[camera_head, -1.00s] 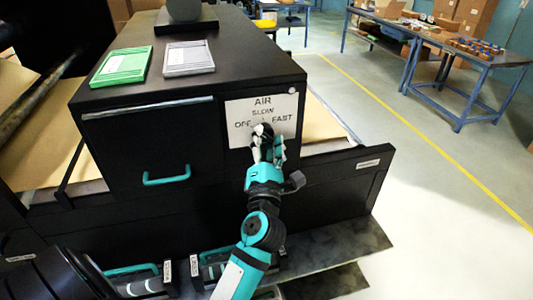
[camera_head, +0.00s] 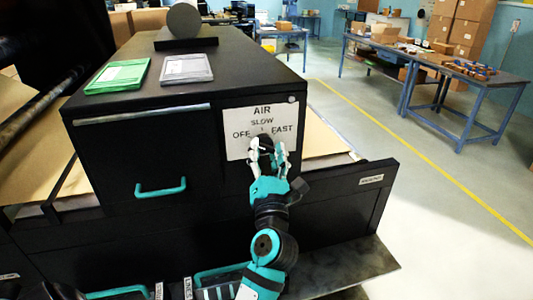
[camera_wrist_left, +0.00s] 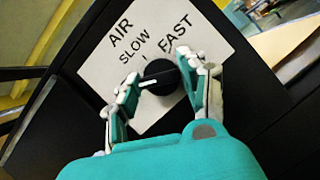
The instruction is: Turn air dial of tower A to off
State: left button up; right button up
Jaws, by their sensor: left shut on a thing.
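The air dial (camera_head: 265,139) is a black round knob on a white label plate (camera_head: 235,115) at the front right of the black cabinet. The plate reads AIR, SLOW, OFF and FAST. My left gripper (camera_head: 268,152) is shut on the dial, with a finger on either side. In the left wrist view, the dial (camera_wrist_left: 160,74) sits between the fingers (camera_wrist_left: 160,88). Its white pointer line aims left and slightly down in that view, away from FAST. The OFF word is hidden there behind the left finger. My right gripper is not in view.
A green tray (camera_head: 119,75) and a grey tray (camera_head: 187,68) lie on the cabinet top. A teal handle (camera_head: 161,188) sticks out of the cabinet front. Blue workbenches (camera_head: 470,90) stand at the back right. The floor on the right is clear.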

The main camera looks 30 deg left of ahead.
pick_arm(q)
jog(key=shift+f, duration=0.1)
jog(key=o, duration=1.2)
jog(key=shift+c, duration=0.2)
notch_tip(320, 180, up, 10)
jog(key=shift+r, duration=0.1)
